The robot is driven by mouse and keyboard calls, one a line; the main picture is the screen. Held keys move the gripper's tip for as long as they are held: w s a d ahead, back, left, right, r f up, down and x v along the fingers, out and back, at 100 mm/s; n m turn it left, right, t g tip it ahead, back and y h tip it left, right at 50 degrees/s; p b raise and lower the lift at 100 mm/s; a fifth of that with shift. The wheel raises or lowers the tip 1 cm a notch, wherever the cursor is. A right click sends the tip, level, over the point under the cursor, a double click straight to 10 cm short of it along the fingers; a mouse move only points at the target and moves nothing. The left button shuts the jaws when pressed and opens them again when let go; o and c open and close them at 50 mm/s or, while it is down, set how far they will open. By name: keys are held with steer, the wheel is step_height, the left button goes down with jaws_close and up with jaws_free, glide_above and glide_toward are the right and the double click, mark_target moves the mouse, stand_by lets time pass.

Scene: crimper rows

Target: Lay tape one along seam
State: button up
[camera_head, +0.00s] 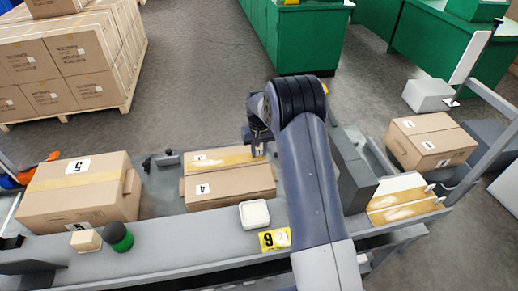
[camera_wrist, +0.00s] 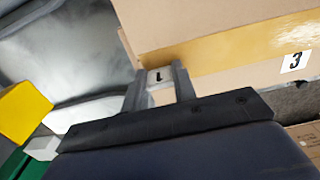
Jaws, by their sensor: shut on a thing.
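In the wrist view, my gripper (camera_wrist: 160,78) is shut on a small pale piece marked 1 (camera_wrist: 155,77), which I take to be tape one. Its fingertips are close to the edge of a cardboard box marked 3 (camera_wrist: 220,25). A glossy tan strip (camera_wrist: 230,50) runs along that box; I cannot tell whether the held piece touches it. In the head view, my gripper (camera_head: 258,143) is at the right end of the back middle box (camera_head: 198,168), which also bears a tan strip (camera_head: 220,158). The arm hides part of this area.
A box marked 4 (camera_head: 230,188) sits in front. A box marked 5 (camera_head: 75,190) stands left. A white holder with tan strips (camera_head: 405,200) and a labelled box (camera_head: 430,140) are right. A white dish (camera_head: 254,214) and green-black round object (camera_head: 118,237) sit on the front ledge.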

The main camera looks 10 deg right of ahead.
mark_target(259, 156)
steer(key=shift+f+b, duration=1.5)
steer(key=shift+f, duration=0.75)
steer(key=o, duration=1)
steer(key=shift+r, duration=0.15)
step_height(259, 156, up, 11)
steer(key=shift+f+b, duration=0.2)
steer(key=shift+b, duration=0.15)
